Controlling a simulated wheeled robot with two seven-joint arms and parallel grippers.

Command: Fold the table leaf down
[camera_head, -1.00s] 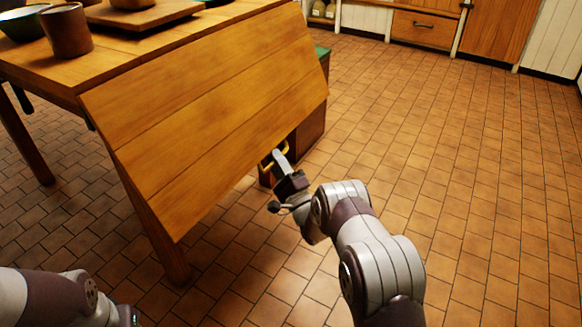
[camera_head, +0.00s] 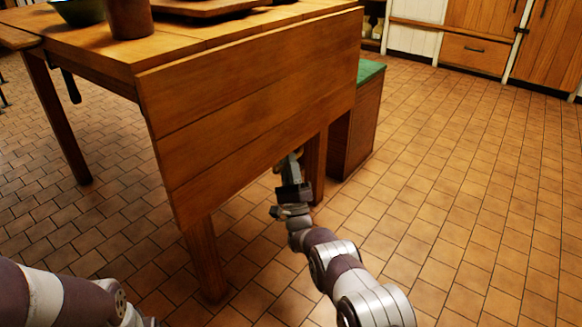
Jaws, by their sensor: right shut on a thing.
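The table leaf (camera_head: 250,100) hangs steeply down, close to upright, from the near edge of the wooden table (camera_head: 95,45). My right gripper (camera_head: 290,163) is at the leaf's lower edge, right of its middle. It is shut on the leaf's handle, which is mostly hidden behind the gripper and the leaf edge. Of my left arm (camera_head: 65,298) only a part shows at the bottom left; its gripper is outside the view.
A brown cup (camera_head: 130,17), a dark green bowl (camera_head: 78,10) and a wooden board (camera_head: 205,7) stand on the table top. A green-topped wooden box (camera_head: 358,120) stands behind the leaf's right end. The tiled floor on the right is clear.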

